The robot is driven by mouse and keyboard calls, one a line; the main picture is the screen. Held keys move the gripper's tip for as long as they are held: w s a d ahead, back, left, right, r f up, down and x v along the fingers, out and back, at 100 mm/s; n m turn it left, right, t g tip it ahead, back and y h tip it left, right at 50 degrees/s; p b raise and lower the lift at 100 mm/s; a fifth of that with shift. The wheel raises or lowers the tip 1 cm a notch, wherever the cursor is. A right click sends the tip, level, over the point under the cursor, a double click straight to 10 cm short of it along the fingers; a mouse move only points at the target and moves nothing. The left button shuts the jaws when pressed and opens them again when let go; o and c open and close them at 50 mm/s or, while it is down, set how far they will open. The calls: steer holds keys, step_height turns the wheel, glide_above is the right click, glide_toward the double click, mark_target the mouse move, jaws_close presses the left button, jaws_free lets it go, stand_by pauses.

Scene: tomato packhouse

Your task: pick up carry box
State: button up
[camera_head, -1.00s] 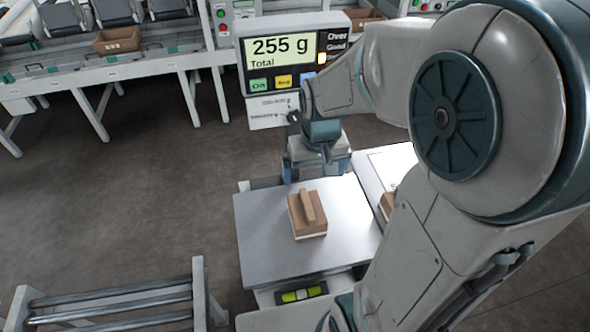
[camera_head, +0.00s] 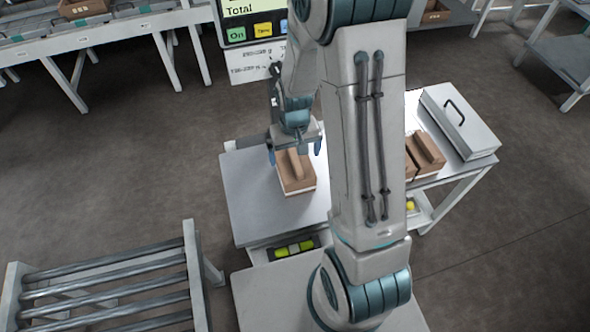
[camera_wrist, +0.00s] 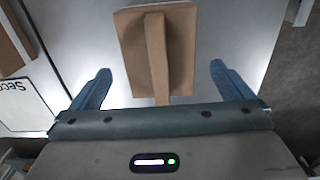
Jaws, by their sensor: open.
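The carry box (camera_head: 297,178) is a small brown carton with a raised bar handle along its top. It sits upright on the grey metal plate of the scale (camera_head: 245,205). In the wrist view the box (camera_wrist: 133,47) lies ahead of my gripper, with its handle (camera_wrist: 156,58) pointing between the fingers. My gripper (camera_head: 294,157) hangs above and just behind the box in the head view. In the wrist view its two blue fingers (camera_wrist: 158,85) are wide apart and empty, one on each side of the handle line. I cannot tell the exact height gap.
Other brown boxes (camera_head: 428,148) stand on a side table to the right, partly behind my arm. A grey case with a black handle (camera_head: 458,122) is beside them. A roller conveyor (camera_head: 110,290) is at the lower left. The scale display (camera_head: 250,30) rises behind the plate.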

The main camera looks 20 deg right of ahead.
steer(key=shift+f, duration=2.85)
steer(key=shift+c, duration=0.3)
steer(key=c, duration=1)
steer(key=shift+r, duration=0.15)
